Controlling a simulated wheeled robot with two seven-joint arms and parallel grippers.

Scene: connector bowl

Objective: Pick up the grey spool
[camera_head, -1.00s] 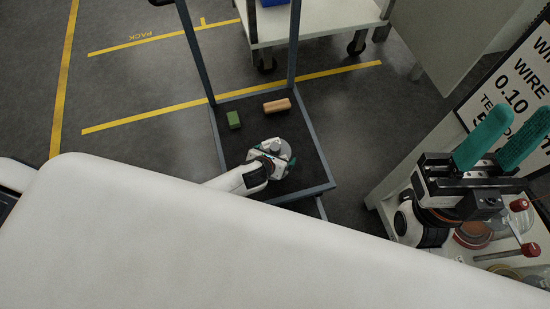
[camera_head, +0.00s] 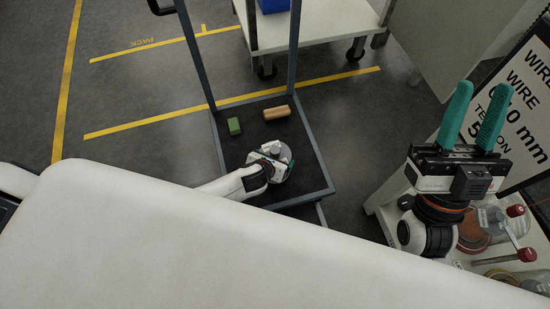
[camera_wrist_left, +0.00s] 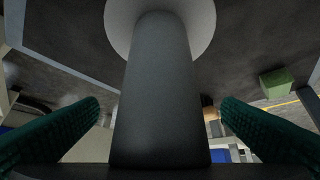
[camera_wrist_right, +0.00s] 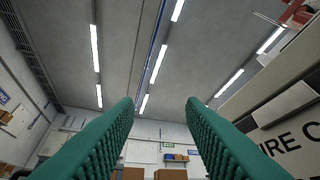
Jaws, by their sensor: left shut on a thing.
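The grey spool (camera_head: 283,150) is at my left gripper (camera_head: 272,157), over the front part of the dark cart deck (camera_head: 262,110). In the left wrist view the spool's thick grey core (camera_wrist_left: 158,85) stands between the two green fingers, with its pale round flange (camera_wrist_left: 205,20) beyond them. My left gripper is shut on the spool. Whether the spool touches the deck I cannot tell. My right gripper (camera_head: 472,122) is open and empty, its green fingers pointing up at the right. Its wrist view shows the ceiling between the fingers.
On the deck lie a green block (camera_head: 234,126) and an orange-tan block (camera_head: 277,112), both clear of the spool. The cart has blue-grey posts (camera_head: 295,50) and a raised frame edge. A white bench with jars and red-knobbed rods (camera_head: 515,211) stands beside my right arm.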

